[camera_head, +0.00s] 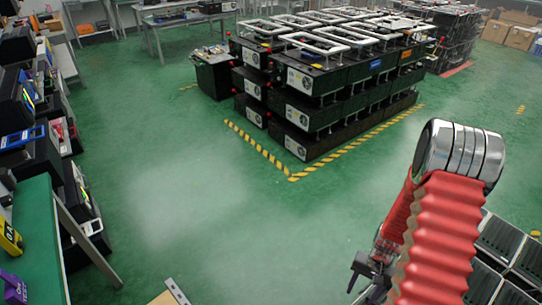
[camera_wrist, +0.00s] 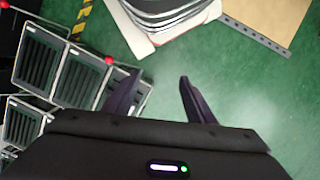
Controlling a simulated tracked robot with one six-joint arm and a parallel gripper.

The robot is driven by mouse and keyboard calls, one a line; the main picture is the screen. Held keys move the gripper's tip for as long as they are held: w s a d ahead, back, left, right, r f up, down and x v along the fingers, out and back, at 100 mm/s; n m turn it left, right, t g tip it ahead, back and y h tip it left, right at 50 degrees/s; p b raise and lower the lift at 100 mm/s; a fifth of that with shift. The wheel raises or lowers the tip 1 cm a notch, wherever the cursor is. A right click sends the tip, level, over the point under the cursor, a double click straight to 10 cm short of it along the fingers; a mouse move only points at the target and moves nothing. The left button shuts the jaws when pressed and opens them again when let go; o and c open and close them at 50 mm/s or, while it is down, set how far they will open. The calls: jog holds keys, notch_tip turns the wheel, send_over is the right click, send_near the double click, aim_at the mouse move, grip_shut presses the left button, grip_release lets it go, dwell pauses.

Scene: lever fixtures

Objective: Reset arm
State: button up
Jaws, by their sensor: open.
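My arm rises at the right of the head view, with a red ribbed sleeve and a silver joint at its top. My gripper (camera_head: 362,275) hangs low beside the sleeve, its dark fingers pointing left and down. In the wrist view my gripper (camera_wrist: 158,80) shows two dark purple fingers spread apart, with green floor between them. It is open and empty. No lever fixture can be made out in either view.
Grey slatted crates (camera_head: 500,245) stand close to my arm at the right; similar crates (camera_wrist: 38,58) fill the wrist view's left. Stacked black cases (camera_head: 335,110) stand inside yellow-black floor tape. A green-topped table (camera_head: 38,235) is at left. The middle green floor (camera_head: 190,170) is clear.

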jog(key=s+a+r+n+t, duration=0.2)
jog(key=a+r, duration=0.4)
jog(key=r, duration=0.8)
jog(key=s+a+r+n+t+h, duration=0.1)
jog(key=a+r, duration=0.4)
jog(key=r, duration=1)
jog(key=s+a+r+n+t, duration=0.3)
jog(key=a+r, duration=0.3)
jog(key=r, duration=0.9)
jog(key=shift+s+a+r+n+t, duration=0.25)
jog(key=shift+a+n+t, duration=0.1)
jog(key=shift+n+t, duration=0.25)
